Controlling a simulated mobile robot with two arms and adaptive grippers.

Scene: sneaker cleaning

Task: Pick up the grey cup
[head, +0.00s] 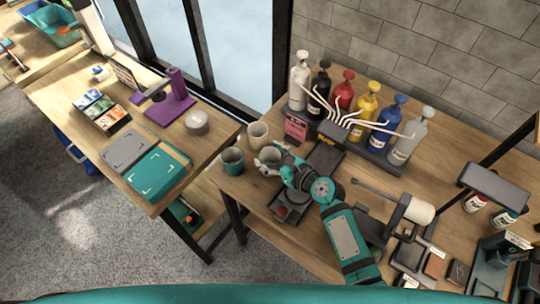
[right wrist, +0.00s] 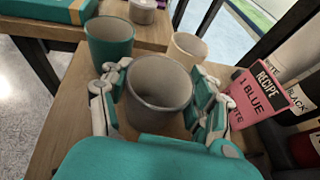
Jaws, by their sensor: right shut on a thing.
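The grey cup (right wrist: 158,95) stands between the fingers of my right gripper in the right wrist view, its open mouth facing the camera. My right gripper (right wrist: 160,100) is shut on it, with one finger on each side. In the head view the grey cup (head: 268,158) shows near the left end of the right-hand table, with my right gripper (head: 272,157) around it. I cannot tell if the cup still touches the table. My left gripper is not in view.
A teal cup (head: 232,162) and a cream cup (head: 258,134) stand close beside the grey cup. A pink recipe card (head: 297,126) and several paint bottles (head: 368,105) with white spouts stand behind. A dark tray (head: 290,203) lies in front.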

